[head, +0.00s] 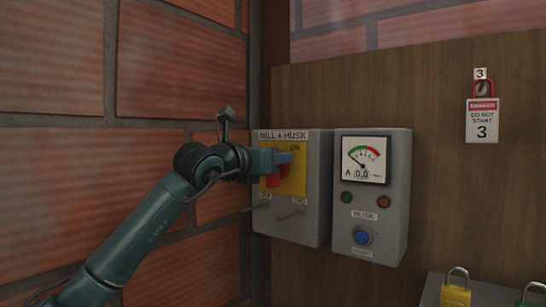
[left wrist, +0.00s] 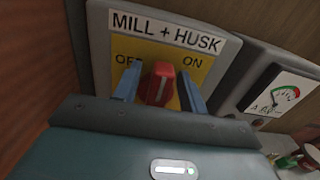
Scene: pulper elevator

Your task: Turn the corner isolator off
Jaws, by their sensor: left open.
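The corner isolator is a grey box (head: 300,228) labelled "MILL + HUSK", on the wooden board next to the brick corner. Its yellow plate (head: 298,183) carries a red handle (head: 272,181), with "ON" readable at upper right. In the left wrist view the red handle (left wrist: 160,84) stands between the "OFF" and "ON" marks; its exact setting is hard to tell. My left gripper (head: 284,158) is at the plate, partly covering it. In the left wrist view its blue fingers (left wrist: 161,92) are open, one on each side of the handle. Contact cannot be told. My right gripper is not in view.
Close at right is a grey husk panel (head: 396,200) with a meter reading 0.0, lamps and a blue button (head: 362,236). A danger tag (head: 482,121) hangs further right. A yellow padlock (head: 455,294) is at lower right. The brick wall (head: 180,65) bounds the left.

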